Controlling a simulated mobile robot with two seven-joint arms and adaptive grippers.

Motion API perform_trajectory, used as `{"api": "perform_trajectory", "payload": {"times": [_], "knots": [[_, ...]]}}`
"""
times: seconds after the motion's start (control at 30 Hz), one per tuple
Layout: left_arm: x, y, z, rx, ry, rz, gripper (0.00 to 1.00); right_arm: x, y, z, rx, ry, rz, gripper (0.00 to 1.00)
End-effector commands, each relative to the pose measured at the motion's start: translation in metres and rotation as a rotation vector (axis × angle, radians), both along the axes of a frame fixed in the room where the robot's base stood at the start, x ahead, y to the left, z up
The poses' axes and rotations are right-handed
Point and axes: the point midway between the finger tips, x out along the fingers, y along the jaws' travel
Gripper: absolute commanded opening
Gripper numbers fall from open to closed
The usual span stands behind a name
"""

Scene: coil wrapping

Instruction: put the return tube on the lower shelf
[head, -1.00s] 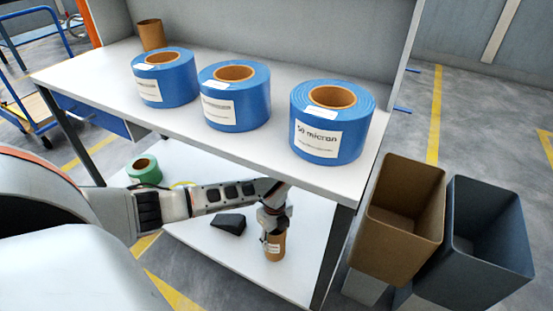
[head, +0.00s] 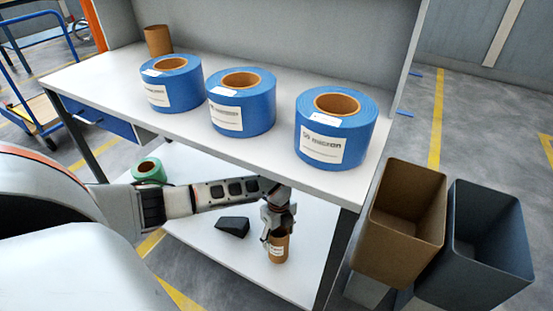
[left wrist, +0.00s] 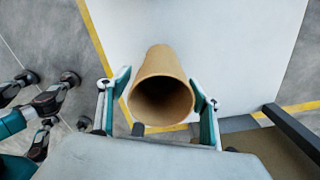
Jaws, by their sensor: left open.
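A brown cardboard tube with a white label, the return tube (head: 278,250), stands upright on the white lower shelf (head: 215,262), near its front right part. My left gripper (head: 278,228) is right above it, with its fingers around the tube's upper end. In the left wrist view the tube (left wrist: 162,88) shows its open end between the two teal fingers of my left gripper (left wrist: 162,105). The fingers are open, with a gap visible on each side of the tube. My right gripper is not seen.
Three blue film rolls (head: 241,103) and another brown tube (head: 158,40) stand on the upper table. A black wedge (head: 233,227) and a green roll (head: 148,170) are on the lower shelf. A brown bin (head: 400,220) and a dark bin (head: 487,240) stand at right.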

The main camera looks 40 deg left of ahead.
Motion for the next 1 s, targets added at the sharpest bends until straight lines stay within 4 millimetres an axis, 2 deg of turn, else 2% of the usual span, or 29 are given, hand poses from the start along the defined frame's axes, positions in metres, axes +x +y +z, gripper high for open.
{"api": "perform_trajectory", "payload": {"times": [0.03, 0.1, 0.3, 0.5, 0.87, 1.0], "knots": [[0.006, 0.0, 0.019, 0.001, -0.014, -0.001, 0.64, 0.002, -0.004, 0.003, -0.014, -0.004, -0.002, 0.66], [0.006, 0.0, 0.031, 0.002, -0.015, -0.001, 0.64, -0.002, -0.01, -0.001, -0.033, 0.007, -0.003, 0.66], [0.003, 0.0, 0.053, 0.001, -0.009, 0.0, 0.64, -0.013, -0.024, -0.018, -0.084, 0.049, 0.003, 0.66], [0.0, 0.0, 0.051, 0.0, -0.001, 0.0, 0.64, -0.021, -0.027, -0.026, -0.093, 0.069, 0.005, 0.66], [0.001, 0.0, 0.05, 0.0, -0.002, -0.001, 0.64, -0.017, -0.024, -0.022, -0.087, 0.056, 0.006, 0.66], [-0.004, -0.013, 0.048, -0.054, -0.015, -0.03, 0.64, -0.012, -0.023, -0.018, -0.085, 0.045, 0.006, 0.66]]}}
